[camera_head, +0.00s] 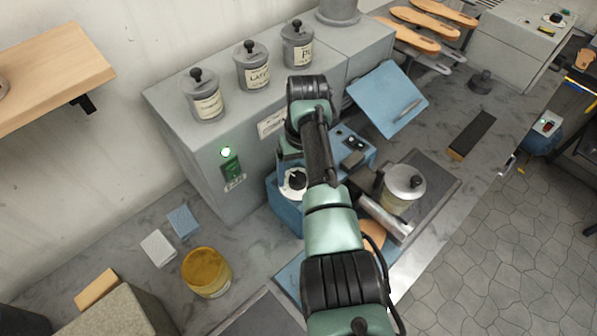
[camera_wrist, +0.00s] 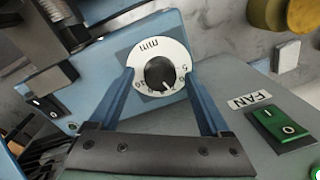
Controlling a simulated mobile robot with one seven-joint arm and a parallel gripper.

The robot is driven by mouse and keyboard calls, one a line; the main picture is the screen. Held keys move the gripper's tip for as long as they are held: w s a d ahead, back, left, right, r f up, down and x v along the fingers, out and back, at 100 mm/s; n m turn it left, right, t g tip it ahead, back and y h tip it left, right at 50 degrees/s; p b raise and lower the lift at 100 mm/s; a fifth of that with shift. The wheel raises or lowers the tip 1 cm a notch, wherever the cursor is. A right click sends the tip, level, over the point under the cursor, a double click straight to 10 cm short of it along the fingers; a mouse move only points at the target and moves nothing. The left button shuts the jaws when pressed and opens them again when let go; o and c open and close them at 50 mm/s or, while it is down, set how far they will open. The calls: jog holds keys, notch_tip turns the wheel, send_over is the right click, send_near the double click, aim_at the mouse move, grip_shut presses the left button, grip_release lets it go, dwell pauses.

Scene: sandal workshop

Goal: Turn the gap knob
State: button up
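The gap knob (camera_wrist: 160,72) is a round black knob on a white dial marked "mm" on the face of a blue machine (camera_wrist: 105,60). Its white pointer line points toward the bottom of the dial in the wrist view. The knob also shows in the head view (camera_head: 296,180), partly beside my arm. My gripper (camera_wrist: 161,78) is open, with one blue finger on each side of the dial. The knob lies between the fingertips in the picture, with visible space on both sides. I cannot tell how far the tips are from the panel. My arm hides part of the machine.
A green fan switch (camera_wrist: 283,125) is on the grey cabinet to the right in the wrist view. A black rocker switch (camera_wrist: 45,108) is at the left. A metal pot (camera_head: 404,186) and a yellow tub (camera_head: 206,271) stand on the bench, with labelled canisters (camera_head: 252,66) above.

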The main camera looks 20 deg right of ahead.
notch_tip(320, 180, up, 13)
jog(key=shift+d+p, duration=0.4)
jog(key=shift+p, duration=0.05)
dwell(0.7)
